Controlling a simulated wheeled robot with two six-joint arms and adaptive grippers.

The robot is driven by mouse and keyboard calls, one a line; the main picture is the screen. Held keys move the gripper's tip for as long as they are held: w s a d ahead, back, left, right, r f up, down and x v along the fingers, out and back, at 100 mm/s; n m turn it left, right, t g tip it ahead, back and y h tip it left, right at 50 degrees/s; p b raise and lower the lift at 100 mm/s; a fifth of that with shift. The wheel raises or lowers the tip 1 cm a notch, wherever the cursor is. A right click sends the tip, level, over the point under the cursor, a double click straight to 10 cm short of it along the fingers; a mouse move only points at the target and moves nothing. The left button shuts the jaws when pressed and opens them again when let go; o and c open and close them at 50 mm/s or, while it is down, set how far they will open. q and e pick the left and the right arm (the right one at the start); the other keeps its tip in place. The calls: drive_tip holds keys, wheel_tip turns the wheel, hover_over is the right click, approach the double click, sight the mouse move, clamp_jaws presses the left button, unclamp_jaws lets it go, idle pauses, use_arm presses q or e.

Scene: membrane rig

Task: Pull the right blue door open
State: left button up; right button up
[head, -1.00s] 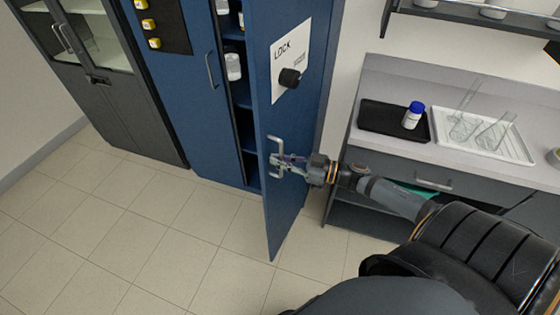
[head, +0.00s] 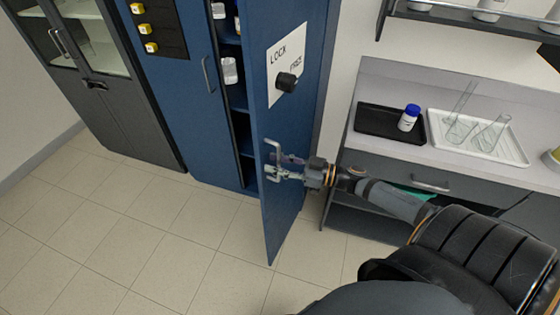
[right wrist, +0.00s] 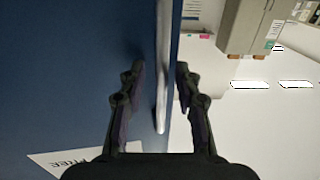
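The right blue door (head: 285,205) stands open, swung out from the blue cabinet, with shelves visible behind its edge. Its silver handle (head: 268,152) is a vertical bar near the free edge. My right gripper (head: 282,167) is at the handle. In the right wrist view, its two fingers (right wrist: 160,72) are spread on either side of the handle bar (right wrist: 161,95), with a gap to each finger. The left finger there lies in front of the blue door face (right wrist: 60,80). My left gripper is not in view.
The closed left blue door (head: 175,90) has its own handle. A grey cabinet (head: 120,120) stands to its left. A bench (head: 395,75) with a black tray (head: 375,118) and white tray (head: 515,150) is at the right. The tiled floor in front is clear.

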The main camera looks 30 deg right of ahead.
drive_tip(key=v, duration=0.7)
drive_tip(key=shift+s+d, duration=0.15)
drive_tip(key=shift+s, duration=0.05)
idle(0.3)
